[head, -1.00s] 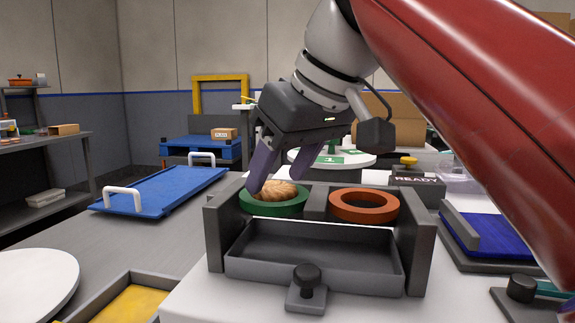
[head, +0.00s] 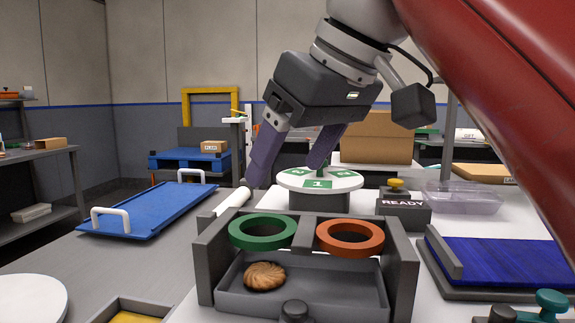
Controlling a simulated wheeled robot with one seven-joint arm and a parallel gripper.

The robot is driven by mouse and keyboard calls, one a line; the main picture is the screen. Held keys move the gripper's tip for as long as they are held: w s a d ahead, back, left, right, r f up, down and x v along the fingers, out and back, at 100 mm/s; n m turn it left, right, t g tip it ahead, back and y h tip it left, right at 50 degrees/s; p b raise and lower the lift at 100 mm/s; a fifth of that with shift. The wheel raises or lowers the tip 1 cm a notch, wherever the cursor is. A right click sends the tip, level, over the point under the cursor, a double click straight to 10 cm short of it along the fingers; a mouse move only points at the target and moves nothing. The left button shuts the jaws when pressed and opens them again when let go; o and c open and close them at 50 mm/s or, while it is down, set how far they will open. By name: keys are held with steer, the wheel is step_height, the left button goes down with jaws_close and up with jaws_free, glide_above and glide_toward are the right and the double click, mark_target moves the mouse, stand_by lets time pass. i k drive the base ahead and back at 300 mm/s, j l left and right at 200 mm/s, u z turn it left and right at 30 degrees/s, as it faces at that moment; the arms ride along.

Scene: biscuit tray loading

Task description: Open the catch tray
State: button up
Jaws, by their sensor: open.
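The catch tray (head: 335,299) is a grey shallow tray between the grey side walls of a stand, below a green ring (head: 262,217) and an orange ring (head: 385,238). A round swirled biscuit (head: 265,276) lies in its left part. A dark knob (head: 295,311) stands at the tray's front, cut by the picture's bottom edge. My gripper (head: 284,176) is open and empty, above and behind the stand, with its purple fingers apart. The left fingertip is close to a white bar at the stand's back left; I cannot tell whether they touch.
A blue tray with white handles (head: 140,207) lies at left. A round white turntable with green labels (head: 335,182) stands behind the stand, beside a READY box (head: 404,208). A blue slatted panel (head: 500,262) is at right.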

mark_target(317, 289)
steer(key=k, duration=1)
